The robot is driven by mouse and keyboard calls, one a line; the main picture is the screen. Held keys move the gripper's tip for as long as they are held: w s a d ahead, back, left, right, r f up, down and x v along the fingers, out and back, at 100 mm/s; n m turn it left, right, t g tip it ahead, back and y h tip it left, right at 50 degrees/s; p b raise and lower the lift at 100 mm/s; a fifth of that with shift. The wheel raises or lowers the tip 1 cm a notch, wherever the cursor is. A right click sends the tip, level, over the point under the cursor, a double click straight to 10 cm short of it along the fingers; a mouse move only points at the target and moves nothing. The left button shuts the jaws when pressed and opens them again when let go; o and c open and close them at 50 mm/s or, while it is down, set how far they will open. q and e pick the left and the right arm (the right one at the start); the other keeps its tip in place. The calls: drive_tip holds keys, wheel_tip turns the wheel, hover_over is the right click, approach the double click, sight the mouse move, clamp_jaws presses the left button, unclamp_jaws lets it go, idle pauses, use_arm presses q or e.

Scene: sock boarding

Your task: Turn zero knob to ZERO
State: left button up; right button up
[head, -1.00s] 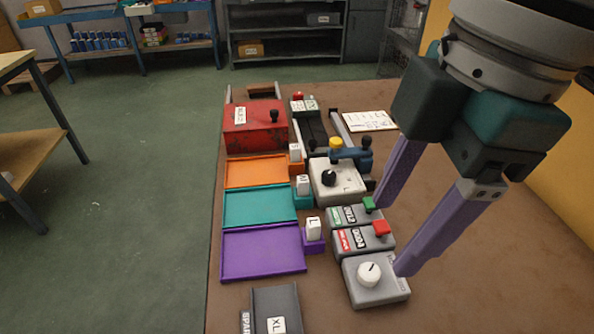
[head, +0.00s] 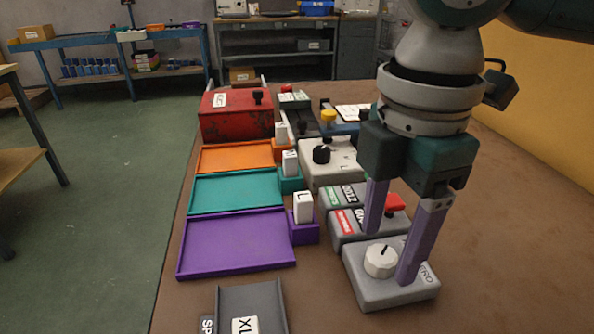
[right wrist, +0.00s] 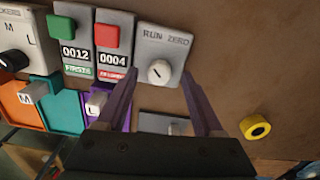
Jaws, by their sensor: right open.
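The zero knob (head: 381,260) is a white round dial on a grey box (head: 365,291) at the near right of the bench. Its dark mark points to the far side, which looks like the RUN side. The word ZERO shows at the box's right edge. In the right wrist view the knob (right wrist: 159,72) sits below the RUN and ZERO labels. My right gripper (head: 390,256) is open and points down, its purple fingers on either side of the knob. Contact with the knob cannot be told. The right wrist view shows the fingers (right wrist: 160,78) spread apart. My left gripper is not in view.
Two counter boxes with a green and a red button (right wrist: 107,36) stand beside the knob box. A white selector box (head: 331,178) is behind them. Orange, teal and purple trays (head: 236,243) lie left. A yellow ring (right wrist: 255,127) is on the bench. The bench's right side is clear.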

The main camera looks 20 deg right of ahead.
drive_tip(key=shift+f, duration=0.8)
clamp_jaws()
